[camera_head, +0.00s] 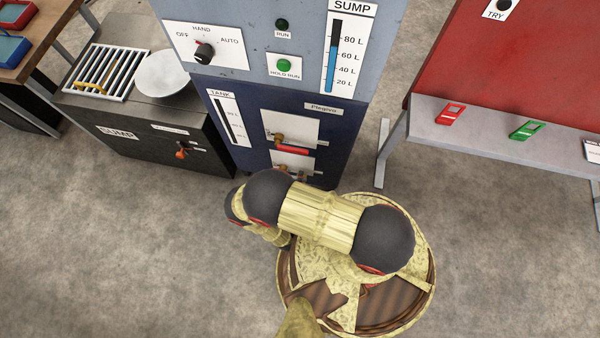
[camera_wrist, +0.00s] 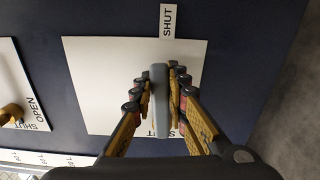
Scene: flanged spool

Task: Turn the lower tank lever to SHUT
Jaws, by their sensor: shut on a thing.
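The lower tank lever is a grey bar (camera_wrist: 160,95) over a white plate (camera_wrist: 95,85) in the wrist view. My gripper (camera_wrist: 161,85) is shut on it, with a finger on each side. The bar runs up and down in this view, roughly in line with a SHUT label (camera_wrist: 168,20) beyond the plate's top edge. Another label at the plate's bottom edge is mostly hidden by the fingers. In the head view, the lower plate (camera_head: 290,160) shows below the upper valve's red lever (camera_head: 291,151); my gripper cannot be made out there.
The upper plate (camera_wrist: 8,75), with a brass part and OPEN and SHUT labels, is close to the left in the wrist view. The blue cabinet (camera_head: 240,155) surrounds both plates. A black SUMP tank (camera_head: 150,140) stands left, a red panel (camera_head: 510,60) right.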

